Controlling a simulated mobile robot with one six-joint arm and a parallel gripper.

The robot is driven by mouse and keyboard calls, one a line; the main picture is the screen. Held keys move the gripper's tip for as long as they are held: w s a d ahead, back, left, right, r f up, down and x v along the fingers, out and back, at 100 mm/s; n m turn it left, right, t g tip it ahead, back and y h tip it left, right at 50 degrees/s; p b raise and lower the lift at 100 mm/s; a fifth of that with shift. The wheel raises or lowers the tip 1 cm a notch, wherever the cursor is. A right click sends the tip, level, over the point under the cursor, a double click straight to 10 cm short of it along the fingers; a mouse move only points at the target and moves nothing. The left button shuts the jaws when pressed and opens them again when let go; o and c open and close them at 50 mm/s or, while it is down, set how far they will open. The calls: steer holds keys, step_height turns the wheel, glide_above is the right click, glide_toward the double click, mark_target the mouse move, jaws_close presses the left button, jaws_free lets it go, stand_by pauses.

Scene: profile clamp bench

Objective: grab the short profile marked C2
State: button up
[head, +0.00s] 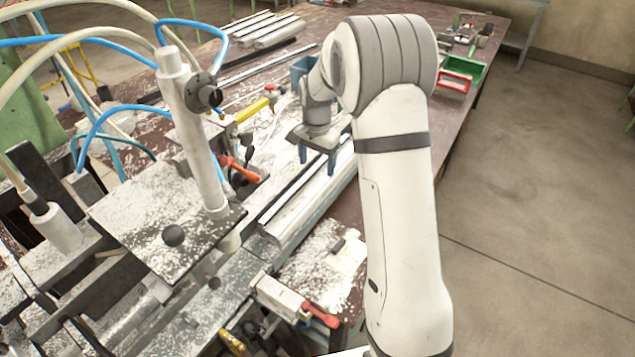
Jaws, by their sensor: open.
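My gripper (317,163) is open and empty, its two blue-grey fingers pointing down. It is over the upper end of the long silvery profiles (300,212) that lie in the clamp fixture; I cannot tell its height above them. Several more profiles (268,30) lie side by side at the back of the bench. No C2 mark can be read on any profile, so I cannot tell which one is C2. My arm hides part of the bench on the right.
The clamp machine with a metal post (195,140) and blue hoses stands at left. A red-handled clamp (290,298) is at the front. Floor at right is clear.

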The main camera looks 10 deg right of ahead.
mark_target(317, 180)
step_height(317, 180, down, 7)
steer(key=shift+s+f+p, duration=0.15)
steer(key=shift+p, duration=0.95)
steer(key=c, duration=0.9)
steer(key=shift+c, duration=0.5)
